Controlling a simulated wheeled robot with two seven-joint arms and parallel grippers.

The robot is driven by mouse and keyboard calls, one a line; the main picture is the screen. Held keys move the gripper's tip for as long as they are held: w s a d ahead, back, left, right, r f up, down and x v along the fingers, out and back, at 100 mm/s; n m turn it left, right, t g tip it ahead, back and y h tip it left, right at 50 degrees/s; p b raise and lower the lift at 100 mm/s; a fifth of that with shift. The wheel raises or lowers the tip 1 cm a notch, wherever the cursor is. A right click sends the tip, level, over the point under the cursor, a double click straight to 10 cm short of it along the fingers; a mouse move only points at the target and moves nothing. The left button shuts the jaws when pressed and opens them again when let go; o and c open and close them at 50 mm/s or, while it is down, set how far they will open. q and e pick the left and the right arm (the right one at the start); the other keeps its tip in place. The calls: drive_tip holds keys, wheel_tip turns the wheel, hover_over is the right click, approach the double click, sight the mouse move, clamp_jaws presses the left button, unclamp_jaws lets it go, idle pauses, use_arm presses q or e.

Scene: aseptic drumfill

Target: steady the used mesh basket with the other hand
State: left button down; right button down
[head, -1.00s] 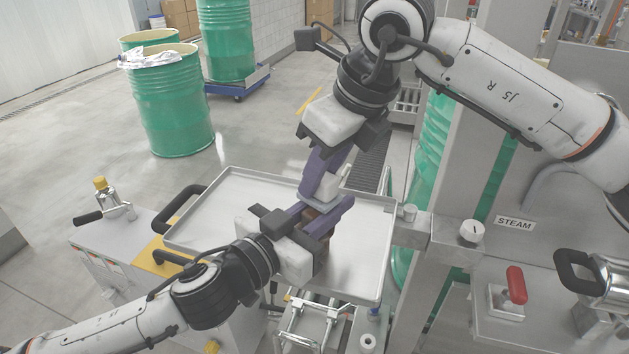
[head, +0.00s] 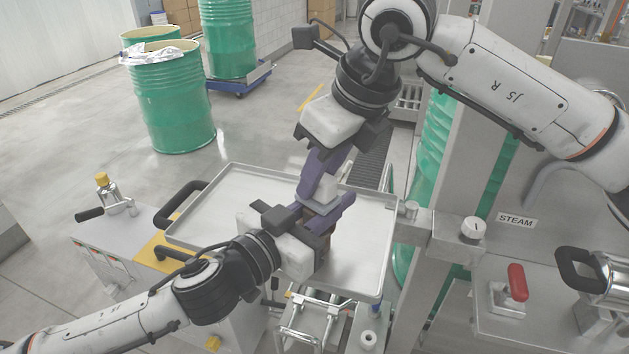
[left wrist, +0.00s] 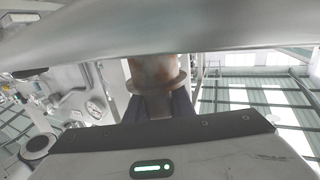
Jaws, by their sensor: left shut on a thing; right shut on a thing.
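The used mesh basket shows in the left wrist view as a rusty-brown cylinder with a flange (left wrist: 155,72), between the purple fingers of my left gripper. In the head view it is mostly hidden by both hands. My left gripper (head: 328,216) is shut on it above the tray. My right gripper (head: 321,178) comes down from above, its purple fingers close against the left gripper's, and is shut on the same small piece as far as I can see. The exact contact is hidden.
A shallow metal tray (head: 215,205) lies under both hands, mostly bare. A STEAM panel with a red-handled valve (head: 516,284) stands at the right. A green drum (head: 172,110) stands on the floor at the back left. A clamp (head: 310,318) sits below the tray's front edge.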

drive_tip(key=shift+w+d+f, duration=0.1)
drive_tip(key=shift+w+d, duration=0.1)
drive_tip(key=shift+w, duration=0.25)
drive_tip(key=shift+w+d+f, duration=0.1)
drive_tip(key=shift+w+d, duration=0.05)
drive_tip(key=shift+w, duration=0.25)
drive_tip(key=shift+s+a+r, duration=0.1)
drive_tip(key=shift+s+a, duration=0.2)
drive_tip(key=shift+s, duration=0.55)
drive_tip(key=shift+s+a, duration=0.3)
drive_tip(key=shift+s, duration=0.5)
drive_tip(key=shift+s+a+r, duration=0.1)
drive_tip(key=shift+s+a, duration=0.2)
drive_tip(key=shift+s, duration=0.55)
wheel_tip(320, 180, up, 8)
drive_tip(key=shift+w+f, duration=0.1)
drive_tip(key=w+a+f, duration=0.4)
drive_tip(key=a, duration=0.3)
drive_tip(key=w+a+f, duration=0.3)
drive_tip(key=a, duration=0.5)
drive_tip(key=f, duration=1)
drive_tip(key=shift+w, duration=0.3)
drive_tip(key=shift+f, duration=0.25)
